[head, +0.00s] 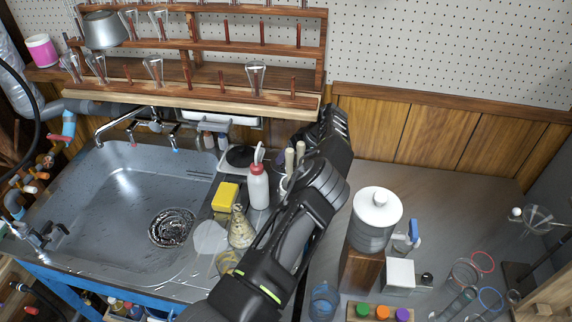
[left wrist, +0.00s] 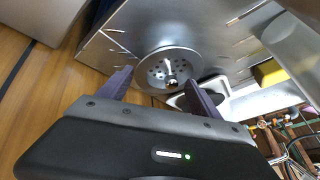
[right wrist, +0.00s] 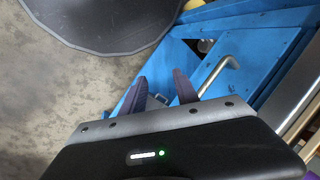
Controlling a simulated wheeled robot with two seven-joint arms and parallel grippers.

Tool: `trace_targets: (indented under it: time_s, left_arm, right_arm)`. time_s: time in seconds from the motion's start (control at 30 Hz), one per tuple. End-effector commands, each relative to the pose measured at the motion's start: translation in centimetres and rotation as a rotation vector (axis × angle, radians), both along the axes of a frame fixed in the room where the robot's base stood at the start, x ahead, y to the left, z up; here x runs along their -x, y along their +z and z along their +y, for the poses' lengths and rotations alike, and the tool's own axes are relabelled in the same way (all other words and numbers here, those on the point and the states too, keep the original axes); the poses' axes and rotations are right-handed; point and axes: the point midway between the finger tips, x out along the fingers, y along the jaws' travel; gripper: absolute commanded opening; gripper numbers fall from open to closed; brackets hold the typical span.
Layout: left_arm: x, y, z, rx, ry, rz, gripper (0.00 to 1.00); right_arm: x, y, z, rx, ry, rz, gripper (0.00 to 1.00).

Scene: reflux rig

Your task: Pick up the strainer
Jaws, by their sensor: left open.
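The strainer (left wrist: 170,70) is a round, grey metal disc with holes and a small raised knob at its centre. In the left wrist view it lies on the steel surface, just past and between my left gripper's fingers (left wrist: 159,78). The gripper is open and empty, apart from the strainer. In the head view my left arm reaches up to the back wall. Its gripper body (head: 335,132) shows there, but its fingertips are hidden, and I cannot make out the strainer clearly. My right gripper (right wrist: 160,78) is open and empty beside a blue frame, and is out of the head view.
A yellow sponge (head: 225,196), a red-capped white bottle (head: 258,187) and a flask (head: 241,228) stand left of my arm. The sink (head: 110,195) lies farther left. A white-lidded container (head: 376,214) stands on the right. The counter's back right is clear.

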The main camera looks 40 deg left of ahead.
Motion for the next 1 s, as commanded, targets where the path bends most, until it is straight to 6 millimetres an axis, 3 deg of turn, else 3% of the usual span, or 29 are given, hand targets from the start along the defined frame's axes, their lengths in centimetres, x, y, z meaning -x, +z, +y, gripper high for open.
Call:
trace_targets:
  time_s: [0.17, 0.83, 1.0]
  left_arm:
    - [0.0, 0.02, -0.01, 0.0, 0.0, 0.0, 0.74]
    - [-0.01, 0.03, -0.01, 0.0, 0.0, 0.0, 0.2]
    - [-0.01, 0.04, 0.0, 0.0, 0.0, 0.0, 0.18]
  right_arm:
    - [0.0, 0.0, 0.0, 0.0, 0.0, 0.0, 0.36]
    - [0.0, 0.0, 0.0, 0.0, 0.0, 0.0, 0.36]
    - [0.0, 0.01, 0.0, 0.0, 0.0, 0.0, 0.36]
